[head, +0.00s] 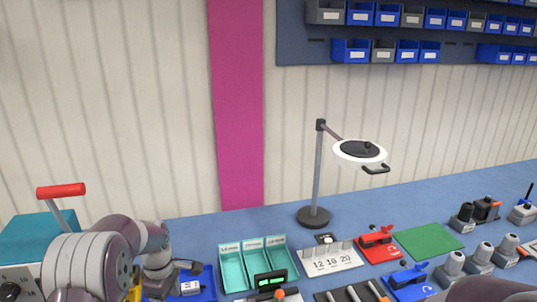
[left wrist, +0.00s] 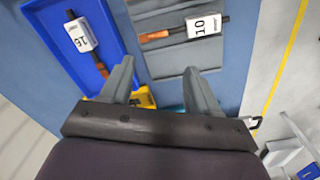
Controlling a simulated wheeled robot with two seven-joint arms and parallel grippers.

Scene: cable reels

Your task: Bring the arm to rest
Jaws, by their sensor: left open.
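My left arm comes in at the lower left of the head view. Its gripper shows in the left wrist view (left wrist: 160,80) with two grey fingers spread apart and nothing between their tips. Past the fingers lie a blue tray (left wrist: 108,22) holding a piece labelled 16 (left wrist: 82,36), and a grey slotted holder (left wrist: 170,62) with a piece labelled 10 (left wrist: 202,26). A yellow thing (left wrist: 146,97) shows partly behind the fingers. My right gripper is not in view; only a rounded part of my own body shows at the bottom right edge.
A teal box with a red handle (head: 61,190) stands at the left. Teal bins (head: 232,270), a lamp (head: 315,190), a red clamp device (head: 378,245), a blue one (head: 408,283) and a green mat (head: 428,242) crowd the blue bench.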

